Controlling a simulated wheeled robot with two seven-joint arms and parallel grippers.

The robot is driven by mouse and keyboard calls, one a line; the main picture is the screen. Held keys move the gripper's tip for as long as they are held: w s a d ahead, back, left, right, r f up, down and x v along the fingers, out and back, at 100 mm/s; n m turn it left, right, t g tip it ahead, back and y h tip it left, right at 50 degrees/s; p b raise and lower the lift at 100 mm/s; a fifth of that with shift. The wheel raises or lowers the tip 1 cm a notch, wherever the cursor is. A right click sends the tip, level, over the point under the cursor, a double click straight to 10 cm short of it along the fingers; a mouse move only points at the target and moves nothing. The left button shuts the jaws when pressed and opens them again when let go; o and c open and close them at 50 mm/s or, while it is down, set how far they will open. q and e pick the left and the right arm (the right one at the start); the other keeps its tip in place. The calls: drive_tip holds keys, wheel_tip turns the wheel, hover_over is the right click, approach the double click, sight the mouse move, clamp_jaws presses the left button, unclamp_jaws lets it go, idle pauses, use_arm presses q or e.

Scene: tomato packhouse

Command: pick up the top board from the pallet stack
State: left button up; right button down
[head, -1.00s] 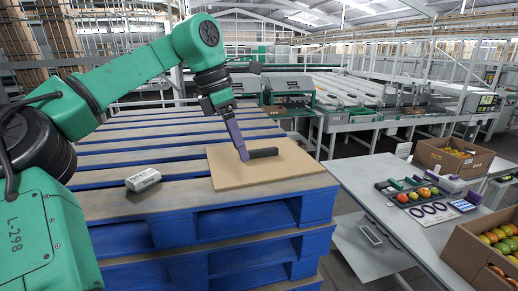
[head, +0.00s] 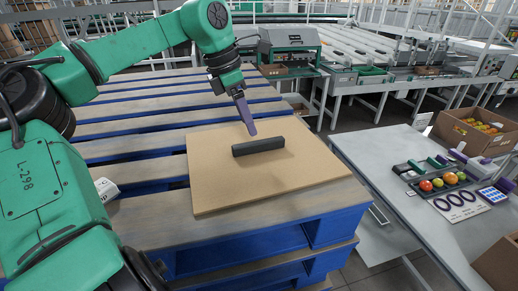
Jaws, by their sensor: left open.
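A flat brown board (head: 240,185) lies on top of the blue pallet stack (head: 262,242), near its front right corner. A dark grey bar (head: 258,146) lies on the board, like a handle. My left gripper (head: 250,131) points down at the bar's far side, with purple fingers. It is open and holds nothing; from this angle I cannot tell whether the fingertips touch the bar. My right gripper is not in view.
A white labelled block (head: 106,189) lies on the pallet at left, partly hidden by my arm. At right, a grey table (head: 400,165) holds a tray with tomatoes (head: 437,183) and a cardboard box (head: 470,134). Bare pallet slats lie behind the board.

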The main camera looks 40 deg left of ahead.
sight(258, 142)
use_arm(q)
drive_tip(key=p+x, duration=0.1)
drive_tip(key=x, duration=0.2)
drive_tip(key=w+p+x, duration=0.1)
drive_tip(key=x, duration=0.3)
drive_tip(key=shift+a, duration=0.15)
drive_tip(key=shift+f, duration=0.2)
drive_tip(key=shift+w, duration=0.1)
drive_tip(key=shift+c, duration=0.6)
clamp_jaws()
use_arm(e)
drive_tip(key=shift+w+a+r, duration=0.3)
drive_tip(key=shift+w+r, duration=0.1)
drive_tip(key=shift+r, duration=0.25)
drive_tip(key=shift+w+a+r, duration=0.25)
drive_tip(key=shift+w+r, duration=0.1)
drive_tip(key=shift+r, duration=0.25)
